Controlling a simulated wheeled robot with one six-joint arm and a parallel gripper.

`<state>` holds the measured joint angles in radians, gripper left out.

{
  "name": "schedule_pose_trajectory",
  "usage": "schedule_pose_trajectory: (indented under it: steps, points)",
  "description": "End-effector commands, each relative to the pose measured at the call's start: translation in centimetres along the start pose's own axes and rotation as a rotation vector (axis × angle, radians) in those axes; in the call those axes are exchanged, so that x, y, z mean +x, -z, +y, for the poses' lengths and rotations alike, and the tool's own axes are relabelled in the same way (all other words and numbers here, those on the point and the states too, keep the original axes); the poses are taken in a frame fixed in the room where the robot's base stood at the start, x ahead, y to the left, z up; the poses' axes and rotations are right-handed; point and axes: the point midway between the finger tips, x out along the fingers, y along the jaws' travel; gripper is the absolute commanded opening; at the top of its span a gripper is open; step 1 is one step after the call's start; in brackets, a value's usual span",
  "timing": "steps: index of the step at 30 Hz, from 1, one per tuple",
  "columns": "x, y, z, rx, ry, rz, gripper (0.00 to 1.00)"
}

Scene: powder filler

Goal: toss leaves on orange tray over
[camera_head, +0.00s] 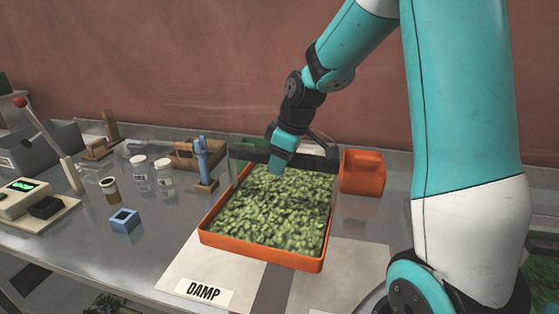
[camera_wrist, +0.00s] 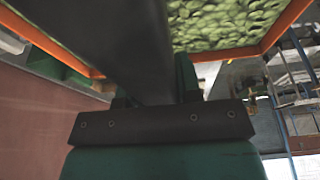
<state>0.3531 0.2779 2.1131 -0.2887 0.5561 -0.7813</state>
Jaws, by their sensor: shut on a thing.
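The orange tray (camera_head: 263,254) stands on the bench, filled with a layer of green leaves (camera_head: 275,212). The tray's orange rim (camera_wrist: 288,22) and the leaves (camera_wrist: 222,22) also show at the top of the wrist view. My gripper (camera_head: 278,168) is over the back part of the tray, pointing down close to the leaves. In the wrist view my gripper (camera_wrist: 186,78) is shut on a dark bar (camera_wrist: 110,40), which runs toward the upper left. What the bar's far end is, and whether it touches the leaves, I cannot tell.
An orange bin (camera_head: 362,173) stands right of the tray. A blue tool on a stand (camera_head: 203,165), glass jars (camera_head: 163,176), a blue block (camera_head: 125,220) and a scale (camera_head: 28,198) are to the left. A "DAMP" card (camera_head: 204,292) lies in front.

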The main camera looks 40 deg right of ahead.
Motion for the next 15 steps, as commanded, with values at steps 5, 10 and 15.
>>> schedule_pose_trajectory:
  steps: [5,10,15]
  points:
    - [-5.0,1.6,0.1,-0.001,-0.003,0.003,0.00]
    - [-6.2,1.9,0.0,-0.001,-0.001,0.001,0.00]
    - [-3.3,1.0,0.0,0.000,0.000,0.000,0.00]
